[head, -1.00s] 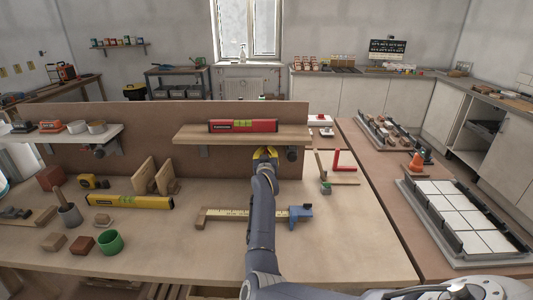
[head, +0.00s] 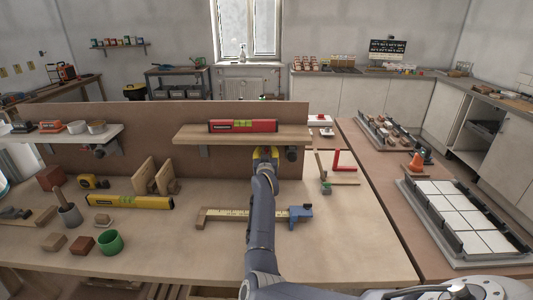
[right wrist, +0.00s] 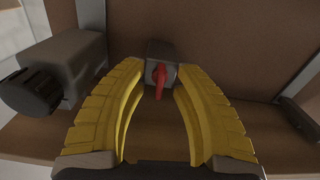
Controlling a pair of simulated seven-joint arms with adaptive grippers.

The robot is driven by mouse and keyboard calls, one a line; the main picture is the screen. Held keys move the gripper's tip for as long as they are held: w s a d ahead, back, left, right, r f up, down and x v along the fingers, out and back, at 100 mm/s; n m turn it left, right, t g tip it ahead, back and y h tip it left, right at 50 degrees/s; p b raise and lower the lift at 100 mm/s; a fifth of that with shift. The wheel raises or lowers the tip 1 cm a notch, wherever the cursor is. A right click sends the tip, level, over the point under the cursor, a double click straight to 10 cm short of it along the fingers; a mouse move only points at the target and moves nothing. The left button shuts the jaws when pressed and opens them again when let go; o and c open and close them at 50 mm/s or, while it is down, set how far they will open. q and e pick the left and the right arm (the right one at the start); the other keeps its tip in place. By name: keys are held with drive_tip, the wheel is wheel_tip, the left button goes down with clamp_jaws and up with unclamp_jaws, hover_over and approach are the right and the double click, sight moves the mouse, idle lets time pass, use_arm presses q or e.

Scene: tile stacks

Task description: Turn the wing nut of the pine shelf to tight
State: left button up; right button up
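The pine shelf (head: 240,138) is a light wooden board on the brown back panel in the head view. Its edge also runs along the bottom of the right wrist view (right wrist: 40,140). The red wing nut (right wrist: 159,79) sits on a grey block against the panel, its wing roughly upright in the right wrist view. My right gripper (head: 266,153) is under the shelf's front edge and hides the wing nut in the head view. Its yellow fingers (right wrist: 158,67) are open, one on each side of the wing nut, with gaps visible. My left gripper is out of view.
A black knob on a grey block (right wrist: 30,92) is close beside the fingers. A red spirit level (head: 243,126) lies on the shelf. Below are a yellow level (head: 130,201) and a caliper-like tool (head: 255,214). The bench front right is clear.

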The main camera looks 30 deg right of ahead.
drive_tip(key=shift+s+a, duration=0.1)
drive_tip(key=v, duration=0.7)
drive_tip(key=shift+s+a, duration=0.1)
idle(0.5)
